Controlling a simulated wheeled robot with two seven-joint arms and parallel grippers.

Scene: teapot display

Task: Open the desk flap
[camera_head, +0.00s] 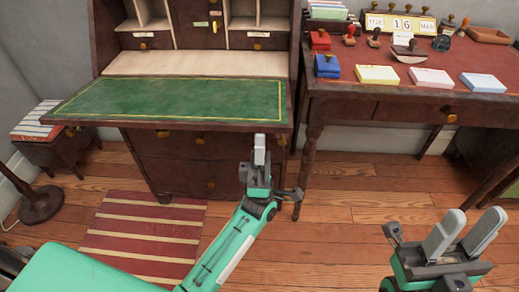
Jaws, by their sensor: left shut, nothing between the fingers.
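The desk flap (180,99) is folded down and lies about level, its green panel with a thin yellow border facing up. Its wooden front edge faces me, and the secretary desk (135,60) behind it shows its open pigeonholes. My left gripper (260,150) is shut and empty, pointing up just in front of the flap's front edge near its right end. I cannot tell whether it touches the edge. My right gripper (462,233) is open and empty at the lower right, well away from the flap.
A second desk (415,101) with stamps, paper blocks and a date display (400,24) stands to the right. A small stool (60,150) and a dark round lamp base (40,206) are at the left. A striped rug (140,235) lies on the wooden floor.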

